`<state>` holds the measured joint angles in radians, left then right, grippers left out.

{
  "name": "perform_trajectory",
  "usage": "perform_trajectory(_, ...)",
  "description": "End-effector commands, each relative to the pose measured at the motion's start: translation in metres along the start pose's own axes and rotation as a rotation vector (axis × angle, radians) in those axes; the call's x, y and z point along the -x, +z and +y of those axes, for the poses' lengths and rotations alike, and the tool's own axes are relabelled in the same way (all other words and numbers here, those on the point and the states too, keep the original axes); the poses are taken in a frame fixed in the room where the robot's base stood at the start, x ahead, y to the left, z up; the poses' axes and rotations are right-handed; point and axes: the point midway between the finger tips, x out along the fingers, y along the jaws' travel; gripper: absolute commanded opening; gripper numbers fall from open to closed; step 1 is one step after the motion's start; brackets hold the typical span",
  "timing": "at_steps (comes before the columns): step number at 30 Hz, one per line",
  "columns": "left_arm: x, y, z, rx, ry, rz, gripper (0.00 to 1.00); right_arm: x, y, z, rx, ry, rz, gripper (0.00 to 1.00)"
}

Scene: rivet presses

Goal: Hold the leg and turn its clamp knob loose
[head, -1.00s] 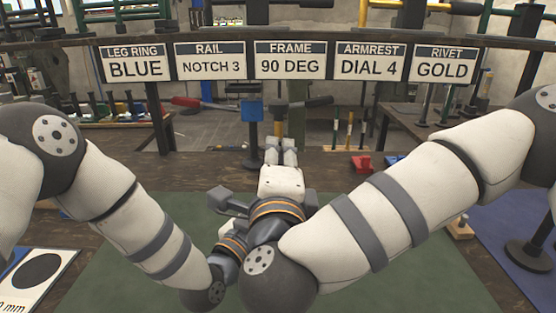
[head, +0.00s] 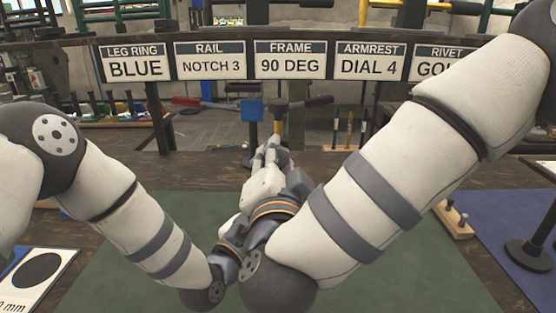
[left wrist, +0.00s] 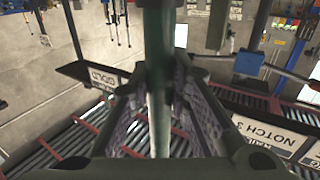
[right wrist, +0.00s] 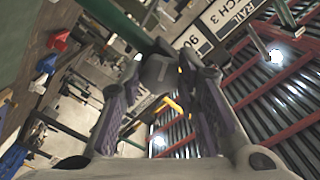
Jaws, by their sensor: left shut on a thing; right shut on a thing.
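The leg is a dark green tube (left wrist: 158,30) that runs between the fingers of my left gripper (left wrist: 160,75) in the left wrist view; this gripper is shut on it. In the right wrist view the green tube (right wrist: 118,22) comes in from the top left. A dark clamp knob (right wrist: 157,72) beside it sits between the fingertips of my right gripper (right wrist: 168,80), which is shut on it. In the head view my right gripper (head: 268,154) is tilted over the table's far part. My left gripper, the leg and the knob are mostly hidden there behind my arms.
A row of signs (head: 290,60) hangs on a rail behind the work. A green mat (head: 120,245) covers the table under my arms. A blue block (head: 252,110) on a post and a red-handled tool (head: 187,101) are beyond. A wooden peg block (head: 453,220) stands at right.

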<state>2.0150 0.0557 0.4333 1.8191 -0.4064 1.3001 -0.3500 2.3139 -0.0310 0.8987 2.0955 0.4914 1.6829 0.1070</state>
Motion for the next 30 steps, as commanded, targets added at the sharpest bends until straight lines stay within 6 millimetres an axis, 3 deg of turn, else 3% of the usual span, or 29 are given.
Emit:
perform_trajectory(12,-0.0005,-0.0015,-0.0003,-0.001,-0.001,0.004,0.0,0.0003,0.0004,0.0006,0.146,0.001,-0.002,0.02)
perform_trajectory(27,-0.0005,-0.0016,-0.0002,0.0,-0.001,0.004,0.0,0.0002,0.0005,0.0009,0.159,0.001,-0.002,0.02)
perform_trajectory(28,-0.0005,-0.0016,-0.0002,0.0,-0.001,0.004,0.0,0.0002,0.0005,0.0009,0.158,0.001,-0.002,0.36)
perform_trajectory(30,-0.0005,-0.0016,-0.0002,0.0,-0.001,0.004,0.0,0.0002,0.0004,0.0008,0.158,0.001,-0.001,0.51)
